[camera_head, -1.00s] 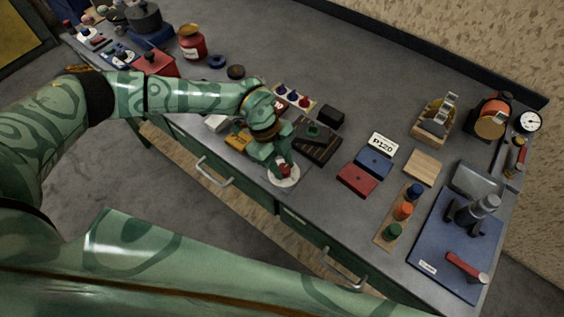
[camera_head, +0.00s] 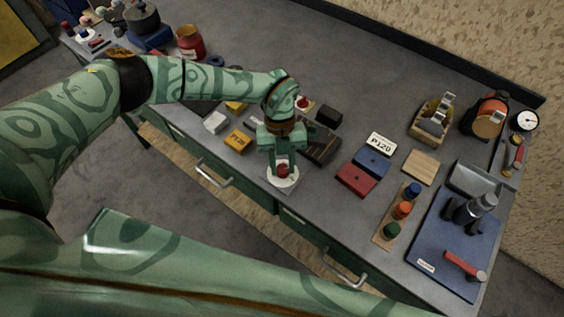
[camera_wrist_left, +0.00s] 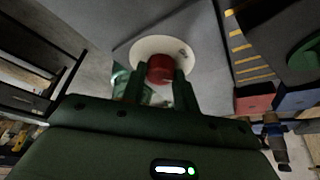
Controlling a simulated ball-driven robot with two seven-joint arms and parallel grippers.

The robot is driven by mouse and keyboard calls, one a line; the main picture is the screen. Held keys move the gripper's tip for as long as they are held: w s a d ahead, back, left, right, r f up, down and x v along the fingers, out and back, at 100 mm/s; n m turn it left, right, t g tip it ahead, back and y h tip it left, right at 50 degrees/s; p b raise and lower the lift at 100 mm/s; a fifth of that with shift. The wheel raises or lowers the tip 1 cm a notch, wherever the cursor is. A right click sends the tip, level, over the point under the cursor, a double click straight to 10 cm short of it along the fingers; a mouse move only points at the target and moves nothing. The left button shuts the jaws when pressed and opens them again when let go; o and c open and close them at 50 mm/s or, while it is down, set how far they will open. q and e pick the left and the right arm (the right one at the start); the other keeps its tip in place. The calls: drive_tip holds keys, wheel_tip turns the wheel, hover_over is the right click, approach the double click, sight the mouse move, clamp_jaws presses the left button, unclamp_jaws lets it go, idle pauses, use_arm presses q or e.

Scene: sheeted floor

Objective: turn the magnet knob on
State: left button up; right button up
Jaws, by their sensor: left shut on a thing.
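The magnet knob (camera_head: 283,171) is red and sits on a round white base (camera_head: 284,184) near the bench's front edge. My left gripper (camera_head: 283,168) reaches down to it from above and is shut on it. In the left wrist view the red knob (camera_wrist_left: 160,69) lies between the two fingertips (camera_wrist_left: 160,80), with the white dial (camera_wrist_left: 143,46) around and behind it. The marks on the dial are too small to read. My right gripper is not in view.
A dark block with a green part (camera_head: 318,143) stands right of my left gripper. Red (camera_head: 356,179) and blue boxes (camera_head: 372,161) lie further right. A yellow box (camera_head: 238,140) is to the left. Drawer handles (camera_head: 213,173) stick out below the bench edge.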

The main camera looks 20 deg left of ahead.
use_arm(q)
drive_tip(key=m+y, duration=0.1)
drive_tip(key=m, duration=0.3)
drive_tip(key=shift+w+d+m+y+b, duration=0.1)
drive_tip(key=shift+d+m+y+b, duration=0.05)
drive_tip(key=shift+m+y+b, duration=0.2)
drive_tip(key=shift+d+r+m+y, duration=0.1)
drive_tip(key=shift+m+y, duration=0.65)
drive_tip(key=shift+m, duration=1.2)
drive_tip(key=shift+b, duration=0.3)
drive_tip(key=o, duration=1)
drive_tip(key=v, duration=1.6)
drive_tip(key=shift+d+r, duration=0.1)
drive_tip(key=shift+d, duration=0.05)
